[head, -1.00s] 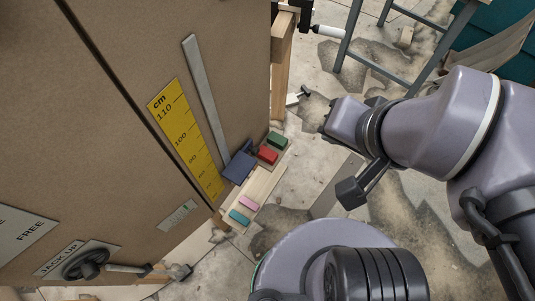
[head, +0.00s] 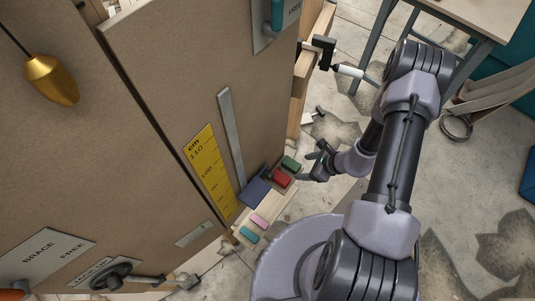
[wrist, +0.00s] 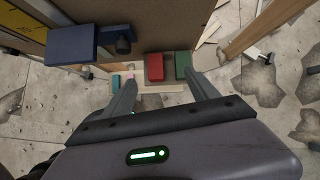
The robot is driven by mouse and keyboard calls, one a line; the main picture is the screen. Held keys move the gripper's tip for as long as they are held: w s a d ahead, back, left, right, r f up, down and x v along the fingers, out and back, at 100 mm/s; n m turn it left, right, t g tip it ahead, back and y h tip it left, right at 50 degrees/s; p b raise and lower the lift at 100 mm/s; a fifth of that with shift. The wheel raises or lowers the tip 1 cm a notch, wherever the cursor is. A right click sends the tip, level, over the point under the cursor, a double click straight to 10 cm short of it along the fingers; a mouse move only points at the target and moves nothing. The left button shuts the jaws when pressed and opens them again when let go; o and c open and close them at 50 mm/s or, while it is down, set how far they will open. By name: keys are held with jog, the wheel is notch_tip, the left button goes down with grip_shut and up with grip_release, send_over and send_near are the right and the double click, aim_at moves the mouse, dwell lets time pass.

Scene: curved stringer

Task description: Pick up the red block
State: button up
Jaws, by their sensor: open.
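The red block (head: 281,179) lies on a narrow pale wooden ledge (head: 262,208) at the foot of the brown panel. In the wrist view the red block (wrist: 155,67) shows ahead of the fingers, between their lines and apart from both. My gripper (head: 316,163) is just right of the blocks in the head view. In the wrist view my gripper (wrist: 165,85) is open, with nothing between its fingers. A green block (head: 291,164) sits close beside the red one; it also shows in the wrist view (wrist: 183,66).
A dark blue piece (head: 254,191) stands left of the red block and looms at upper left in the wrist view (wrist: 72,44). Pink (head: 259,220) and teal (head: 249,234) blocks lie nearer on the ledge. A clamp (head: 325,52) juts out behind. Cracked floor lies to the right.

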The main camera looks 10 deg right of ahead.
jog(key=m, duration=0.1)
send_near(281, 177)
jog(key=b+x, duration=0.4)
jog(key=x, duration=0.1)
jog(key=shift+s+d+f, duration=0.15)
jog(key=shift+s+d, duration=0.05)
jog(key=shift+s, duration=0.05)
jog(key=b+x, duration=0.3)
jog(key=x, duration=0.3)
jog(key=shift+w, duration=0.1)
jog(key=shift+r, duration=0.3)
grip_shut()
